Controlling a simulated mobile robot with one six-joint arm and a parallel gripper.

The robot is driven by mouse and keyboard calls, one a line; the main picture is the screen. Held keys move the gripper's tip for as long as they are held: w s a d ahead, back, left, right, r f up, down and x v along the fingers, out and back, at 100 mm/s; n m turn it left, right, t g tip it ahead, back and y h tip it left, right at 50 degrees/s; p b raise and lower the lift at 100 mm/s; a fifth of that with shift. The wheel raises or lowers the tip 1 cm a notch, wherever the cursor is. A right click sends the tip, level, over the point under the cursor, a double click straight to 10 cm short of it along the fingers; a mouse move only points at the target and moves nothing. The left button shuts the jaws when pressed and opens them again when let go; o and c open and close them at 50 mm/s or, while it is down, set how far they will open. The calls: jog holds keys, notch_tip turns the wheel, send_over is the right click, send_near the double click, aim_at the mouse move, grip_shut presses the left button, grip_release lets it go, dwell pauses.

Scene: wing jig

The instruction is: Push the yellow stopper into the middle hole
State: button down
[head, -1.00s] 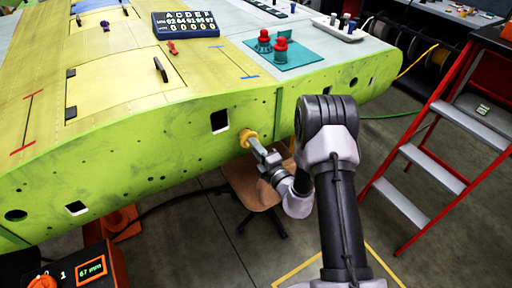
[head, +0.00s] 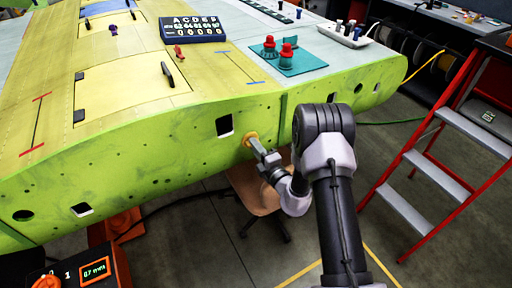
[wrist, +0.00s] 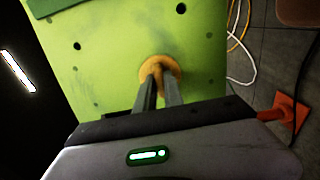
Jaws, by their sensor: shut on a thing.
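The yellow stopper (head: 251,137) sits in the green front face of the wing (head: 150,155), right of a square opening. Its round flange looks flat against the skin, and the hole behind it is hidden. In the wrist view the stopper (wrist: 158,66) shows as a yellow-orange disc with a raised middle grip. My gripper (head: 258,149) reaches it from below right, with both fingers closed on that grip. The fingertips (wrist: 158,84) show at the disc's middle in the wrist view.
A square opening (head: 224,125) lies just left of the stopper. A brown stool (head: 256,192) stands under the wing. A red stepladder (head: 440,150) stands at the right. An orange box with a lit millimetre display (head: 95,270) is at lower left.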

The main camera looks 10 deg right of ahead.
jog(key=c, duration=1.4)
grip_release()
jog(key=shift+o, duration=0.2)
jog(key=p+v, duration=0.2)
jog(key=v, duration=1.5)
jog(key=shift+s, duration=0.2)
